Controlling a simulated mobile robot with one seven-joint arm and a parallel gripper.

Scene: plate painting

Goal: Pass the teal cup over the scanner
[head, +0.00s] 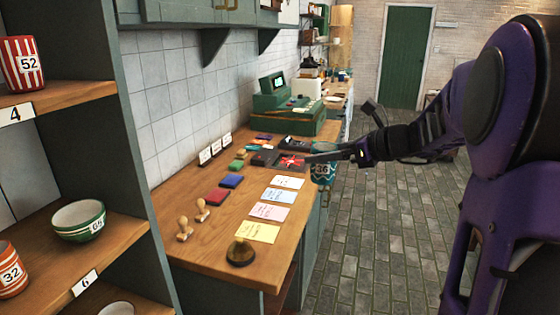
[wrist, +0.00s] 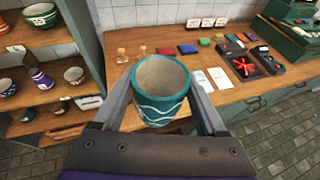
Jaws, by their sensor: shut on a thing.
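The teal cup (wrist: 160,108) has white wavy lines and a pale, empty-looking inside. My gripper (wrist: 163,88) is shut on it, with one finger on either side, and holds it upright. In the head view the cup (head: 323,172) hangs from my gripper (head: 322,157) at the counter's right edge, seemingly clear of the wood. The scanner, a dark unit with a red star-like pattern (head: 291,162), lies on the counter just left of the cup. In the wrist view the scanner (wrist: 243,67) is to the cup's right and farther back.
A green register (head: 285,115) stands behind the scanner. A shelf with bowls and cups (head: 79,220) is at the left. The tiled floor at right is open.

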